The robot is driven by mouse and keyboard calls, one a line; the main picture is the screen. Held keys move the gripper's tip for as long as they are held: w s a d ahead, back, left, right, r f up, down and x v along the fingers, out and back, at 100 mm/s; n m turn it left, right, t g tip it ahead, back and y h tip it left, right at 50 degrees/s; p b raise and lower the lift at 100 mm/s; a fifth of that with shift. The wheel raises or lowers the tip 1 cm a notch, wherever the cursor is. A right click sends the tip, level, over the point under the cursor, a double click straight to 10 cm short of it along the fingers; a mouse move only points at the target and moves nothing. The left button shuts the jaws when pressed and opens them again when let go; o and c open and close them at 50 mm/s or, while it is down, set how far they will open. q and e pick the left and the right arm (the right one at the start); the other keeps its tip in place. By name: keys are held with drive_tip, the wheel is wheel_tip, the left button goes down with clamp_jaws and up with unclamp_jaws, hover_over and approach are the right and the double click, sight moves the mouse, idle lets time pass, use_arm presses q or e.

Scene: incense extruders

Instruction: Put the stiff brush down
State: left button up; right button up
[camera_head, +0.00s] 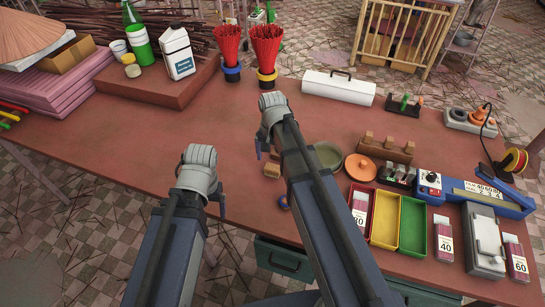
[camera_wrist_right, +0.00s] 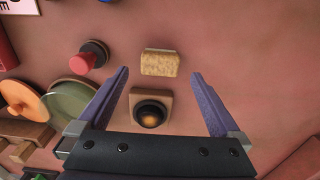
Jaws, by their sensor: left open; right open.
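A small tan, rough-textured block (camera_wrist_right: 160,63), which looks like the stiff brush, lies on the table in the right wrist view. It also appears in the head view (camera_head: 271,170), just left of my right forearm. My right gripper (camera_wrist_right: 157,98) is open and empty, its two purple fingers wide apart. The block lies beyond the fingertips, apart from both. In the head view my right gripper (camera_head: 259,150) is over the table's middle. My left gripper (camera_head: 220,204) is open over the table's front left, with nothing seen in it.
A square wooden piece with a dark round top (camera_wrist_right: 151,108) is between my right fingers in the picture. A red knob on a black base (camera_wrist_right: 88,58) and a green dish (camera_wrist_right: 70,103) lie to its left. The table's left middle (camera_head: 120,140) is clear.

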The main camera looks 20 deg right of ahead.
sight(273, 167)
wheel_tip(273, 167, up, 7)
drive_tip(key=p, duration=0.5)
drive_tip(key=shift+p, duration=0.3)
drive_tip(key=shift+f, duration=0.15)
wheel_tip(273, 167, down, 12)
drive_tip(key=b, duration=1.2)
drive_tip(key=shift+f, duration=0.15)
drive_tip(key=shift+r, duration=0.2)
